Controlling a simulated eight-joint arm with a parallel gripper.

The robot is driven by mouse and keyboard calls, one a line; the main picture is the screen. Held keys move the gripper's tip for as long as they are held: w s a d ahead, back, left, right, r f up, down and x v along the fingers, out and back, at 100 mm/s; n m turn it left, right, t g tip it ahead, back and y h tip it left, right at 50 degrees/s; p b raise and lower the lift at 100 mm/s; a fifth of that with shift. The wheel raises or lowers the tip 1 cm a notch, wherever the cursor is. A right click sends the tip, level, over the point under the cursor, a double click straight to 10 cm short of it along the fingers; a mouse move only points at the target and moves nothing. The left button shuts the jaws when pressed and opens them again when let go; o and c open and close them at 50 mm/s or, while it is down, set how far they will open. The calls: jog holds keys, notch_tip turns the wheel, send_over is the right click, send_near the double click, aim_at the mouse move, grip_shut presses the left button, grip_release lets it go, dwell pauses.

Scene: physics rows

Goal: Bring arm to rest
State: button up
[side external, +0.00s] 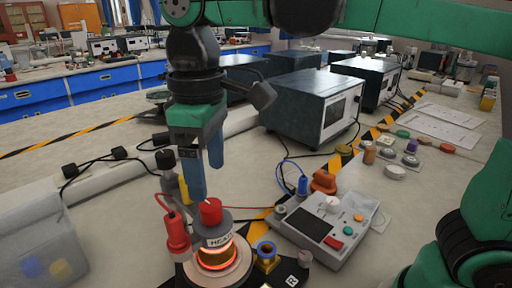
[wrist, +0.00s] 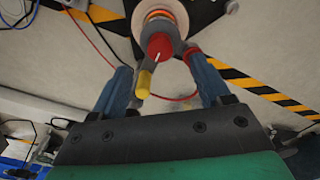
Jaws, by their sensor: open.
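My gripper (side external: 193,178) hangs pointing down above the bench, just behind and above a device with a red knob (side external: 210,211) and a glowing orange ring (side external: 216,256). In the wrist view, my gripper (wrist: 164,88) shows two blue fingers spread apart with nothing held between them. The red knob (wrist: 160,46) shows beyond the fingers there, with a yellow-handled piece (wrist: 144,84) beside it. A red cylinder-shaped connector (side external: 176,232) stands left of the device.
A grey control box (side external: 330,222) with buttons stands right of the device. A translucent bin (side external: 40,245) is at lower left. Dark instrument boxes (side external: 315,105) stand behind. Cables (side external: 150,170) cross the bench. Small coloured caps (side external: 410,160) lie at right.

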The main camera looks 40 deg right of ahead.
jog(key=shift+r, duration=0.15)
jog(key=shift+d, duration=0.3)
jog(key=d+f+m+t, duration=0.3)
jog(key=d+f, duration=0.2)
jog(key=d, duration=0.2)
jog(key=s+d+f+m+t, duration=0.1)
jog(key=d+f+m+t, duration=0.3)
jog(key=d, duration=0.3)
jog(key=shift+d+f, duration=0.2)
jog(key=shift+f, duration=0.15)
